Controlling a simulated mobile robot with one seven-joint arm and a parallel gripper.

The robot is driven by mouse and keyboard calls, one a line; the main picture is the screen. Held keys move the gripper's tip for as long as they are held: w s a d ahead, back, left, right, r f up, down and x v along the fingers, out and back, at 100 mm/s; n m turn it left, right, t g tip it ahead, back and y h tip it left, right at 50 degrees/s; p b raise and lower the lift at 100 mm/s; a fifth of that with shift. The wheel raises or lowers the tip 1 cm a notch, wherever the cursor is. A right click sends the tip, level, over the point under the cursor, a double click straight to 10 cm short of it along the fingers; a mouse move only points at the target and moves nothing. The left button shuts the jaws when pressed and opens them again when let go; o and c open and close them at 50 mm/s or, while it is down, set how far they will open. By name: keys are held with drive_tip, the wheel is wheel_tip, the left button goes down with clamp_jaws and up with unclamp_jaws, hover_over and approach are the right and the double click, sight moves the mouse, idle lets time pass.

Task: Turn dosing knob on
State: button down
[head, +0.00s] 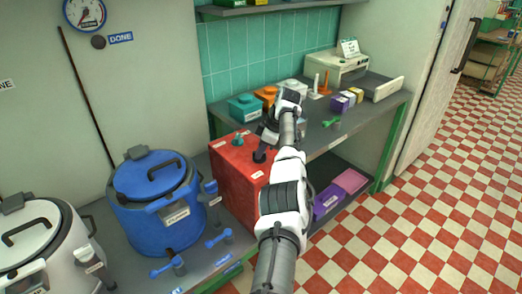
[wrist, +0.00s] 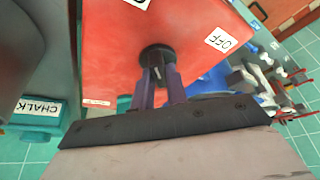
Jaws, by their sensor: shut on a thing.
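A red box (head: 240,179) stands on the counter in the head view, partly hidden behind my arm. In the wrist view, the red box face (wrist: 110,60) carries a round black knob (wrist: 157,54) with a pale mark on it. A white label reading OFF (wrist: 221,39) is right of the knob. Another white label (wrist: 138,3) is cut off at the top edge, so I cannot read it fully. My gripper (wrist: 159,75) has its two dark fingers on either side of the knob, shut on it. In the head view the grip is mostly hidden.
A blue kettle (head: 150,215) and a white kettle (head: 40,245) stand left of the red box. Teal, orange and white containers (head: 245,106) sit behind it. A white label reading CHALK (wrist: 38,107) shows in the wrist view. Checked floor (head: 420,220) is open at right.

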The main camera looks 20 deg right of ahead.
drive_tip(key=shift+n, duration=0.4)
idle(0.4)
drive_tip(key=c, duration=1.4)
unclamp_jaws()
drive_tip(key=shift+r, duration=0.15)
